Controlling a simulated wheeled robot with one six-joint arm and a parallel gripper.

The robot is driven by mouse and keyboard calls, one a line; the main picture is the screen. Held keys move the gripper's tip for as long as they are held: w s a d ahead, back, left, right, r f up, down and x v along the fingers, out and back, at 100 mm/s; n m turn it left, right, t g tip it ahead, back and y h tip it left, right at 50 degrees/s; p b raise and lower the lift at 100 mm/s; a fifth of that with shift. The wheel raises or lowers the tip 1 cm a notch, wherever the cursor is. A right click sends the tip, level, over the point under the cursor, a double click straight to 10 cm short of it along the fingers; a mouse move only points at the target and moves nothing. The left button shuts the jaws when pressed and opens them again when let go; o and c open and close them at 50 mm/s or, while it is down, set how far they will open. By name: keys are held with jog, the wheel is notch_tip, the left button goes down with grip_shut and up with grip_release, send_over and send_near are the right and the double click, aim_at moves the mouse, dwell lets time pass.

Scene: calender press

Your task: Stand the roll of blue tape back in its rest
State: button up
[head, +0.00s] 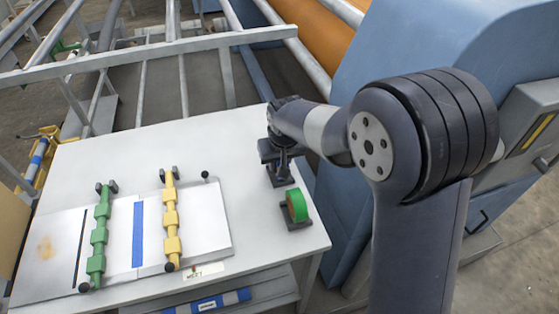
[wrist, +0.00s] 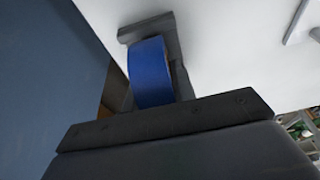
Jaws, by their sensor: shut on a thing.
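The roll of blue tape (wrist: 150,72) shows in the wrist view, upright on edge, its lower part in the picture hidden behind my gripper (wrist: 165,118). A dark rest (wrist: 146,28) shows around it, on the white table. The roll appears in or right over this rest; I cannot tell whether it is fully seated. In the head view my gripper (head: 279,160) points down at the table's right side, directly over the dark rest (head: 283,182), and the blue roll is hidden there. My gripper is shut on the blue roll.
A green tape roll (head: 297,206) stands in its own dark rest just nearer. A board with green (head: 99,235) and yellow (head: 171,220) bars lies on the table's left. The blue machine housing (head: 400,45) rises close on the right. White tabletop (head: 130,145) is clear behind the board.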

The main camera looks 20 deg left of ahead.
jog(key=o, duration=1)
jog(key=shift+c, duration=0.2)
jog(key=shift+r, duration=0.15)
jog(key=b+v, duration=0.1)
jog(key=v, duration=0.9)
jog(key=shift+r, duration=0.3)
jog(key=shift+f, duration=0.15)
jog(key=p+x, duration=0.1)
jog(key=x, duration=0.8)
jog(key=shift+f, duration=0.4)
jog(key=shift+w+f+p, duration=0.1)
jog(key=shift+f+p, duration=0.1)
jog(key=shift+p, duration=0.15)
jog(key=shift+r+p, duration=1.6)
jog(key=shift+r, duration=0.85)
